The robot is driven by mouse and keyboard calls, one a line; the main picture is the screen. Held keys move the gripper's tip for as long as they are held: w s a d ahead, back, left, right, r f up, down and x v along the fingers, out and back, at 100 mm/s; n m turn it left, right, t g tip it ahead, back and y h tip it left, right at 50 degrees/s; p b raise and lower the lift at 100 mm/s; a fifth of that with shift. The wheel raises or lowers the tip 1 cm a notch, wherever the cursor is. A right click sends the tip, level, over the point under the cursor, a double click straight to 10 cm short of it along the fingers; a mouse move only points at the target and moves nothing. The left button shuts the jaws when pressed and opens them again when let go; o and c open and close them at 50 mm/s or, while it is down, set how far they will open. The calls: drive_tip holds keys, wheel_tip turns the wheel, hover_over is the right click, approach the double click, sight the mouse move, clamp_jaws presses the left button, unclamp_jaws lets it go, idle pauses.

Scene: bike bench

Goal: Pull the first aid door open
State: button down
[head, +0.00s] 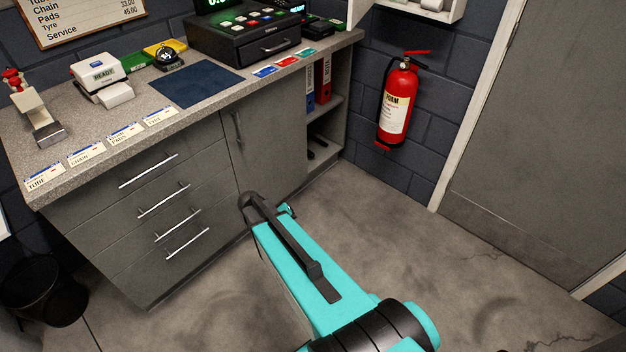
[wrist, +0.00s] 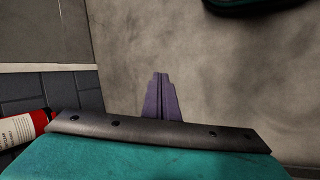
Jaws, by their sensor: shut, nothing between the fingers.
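No door marked first aid shows in either view. A white wall unit (head: 420,8) is cut off by the top edge of the head view. It holds pale rounded items, and I cannot tell whether it has a door. My gripper (wrist: 161,78) shows in the wrist view as two purple fingers shut together with nothing between them, over bare concrete floor. In the head view my teal arm reaches out low in front of the cabinets, and its fingers are hidden there.
A grey counter (head: 205,117) with drawers fills the left, with a cash drawer (head: 245,38) on top. A red fire extinguisher (head: 397,103) hangs on the dark brick wall; it also shows in the wrist view (wrist: 20,131). A large grey door (head: 545,140) stands right. The floor between is clear.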

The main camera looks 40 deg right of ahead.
drive_tip(key=s+a+f+n+y+b, duration=0.3)
drive_tip(key=s+a+f+y+b, duration=0.2)
drive_tip(key=s+a+f, duration=1.4)
wheel_tip(320, 180, down, 4)
drive_tip(key=s+b, duration=0.1)
drive_tip(key=b, duration=0.2)
drive_tip(key=shift+s+a+r+g+b, duration=0.2)
drive_tip(key=shift+s+a+g+b, duration=0.05)
drive_tip(key=shift+s+g+b, duration=0.15)
drive_tip(key=shift+s, duration=0.1)
